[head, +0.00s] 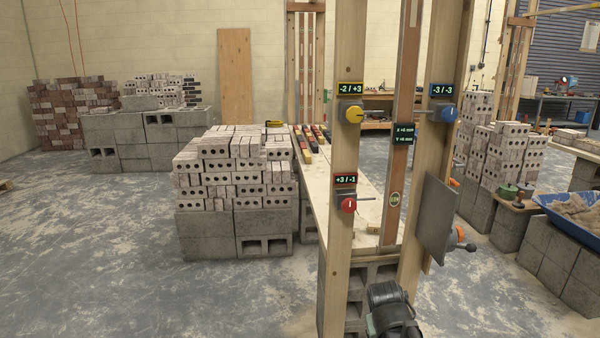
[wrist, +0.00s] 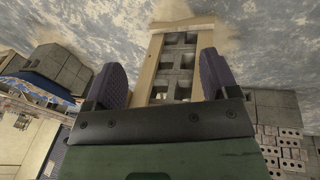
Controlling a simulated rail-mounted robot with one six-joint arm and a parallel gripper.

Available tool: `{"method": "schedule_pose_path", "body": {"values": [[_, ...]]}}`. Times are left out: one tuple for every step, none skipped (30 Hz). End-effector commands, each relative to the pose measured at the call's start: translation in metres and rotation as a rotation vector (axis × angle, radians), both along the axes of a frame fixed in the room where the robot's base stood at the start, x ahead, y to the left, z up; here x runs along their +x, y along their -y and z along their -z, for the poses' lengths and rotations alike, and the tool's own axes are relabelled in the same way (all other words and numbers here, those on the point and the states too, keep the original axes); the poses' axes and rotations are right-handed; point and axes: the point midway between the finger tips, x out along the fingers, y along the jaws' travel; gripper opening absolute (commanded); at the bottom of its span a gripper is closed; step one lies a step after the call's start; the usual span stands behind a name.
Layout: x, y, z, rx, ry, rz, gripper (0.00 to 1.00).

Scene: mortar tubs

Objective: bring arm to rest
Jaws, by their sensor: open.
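My gripper (wrist: 162,76) shows in the wrist view with its two dark, ridged fingers spread wide apart. Nothing is held between them. Beyond the fingers are a wooden post frame and a column of hollow grey blocks (wrist: 180,62), seen apart from the fingertips. In the head view, a dark, rounded part of my arm shows at the bottom, in front of the wooden frame (head: 341,240). The fingers cannot be made out there.
Red (head: 348,205), yellow (head: 354,114) and blue (head: 449,113) knobs and a grey plate (head: 437,220) are on the posts. Brick stacks (head: 235,170) stand left; a blue sand tub (head: 580,212) stands right. The floor at lower left is clear.

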Motion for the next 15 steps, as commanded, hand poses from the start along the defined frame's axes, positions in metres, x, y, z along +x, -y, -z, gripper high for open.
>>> {"method": "schedule_pose_path", "body": {"values": [[-0.033, -0.018, 0.005, 0.096, -0.075, 0.014, 0.8], [-0.052, -0.031, 0.006, 0.161, -0.123, 0.019, 0.8], [-0.077, -0.048, 0.007, 0.246, -0.163, 0.013, 0.8], [-0.083, -0.053, -0.013, 0.253, -0.158, 0.001, 0.8], [-0.074, -0.051, -0.042, 0.246, -0.155, 0.003, 0.8], [-0.072, -0.05, -0.063, 0.244, -0.155, 0.005, 0.8], [-0.071, -0.05, -0.078, 0.243, -0.154, 0.005, 0.8], [-0.071, -0.05, -0.092, 0.243, -0.154, 0.005, 0.8], [-0.071, -0.05, -0.112, 0.242, -0.154, 0.005, 0.8], [-0.071, -0.05, -0.127, 0.242, -0.153, 0.004, 0.8], [-0.071, -0.05, -0.141, 0.242, -0.153, 0.004, 0.8], [-0.071, -0.05, -0.157, 0.241, -0.153, 0.004, 0.8], [-0.071, -0.05, -0.169, 0.241, -0.152, 0.003, 0.8], [-0.071, -0.05, -0.178, 0.241, -0.152, 0.003, 0.8], [-0.07, -0.05, -0.188, 0.241, -0.152, 0.003, 0.8]]}}
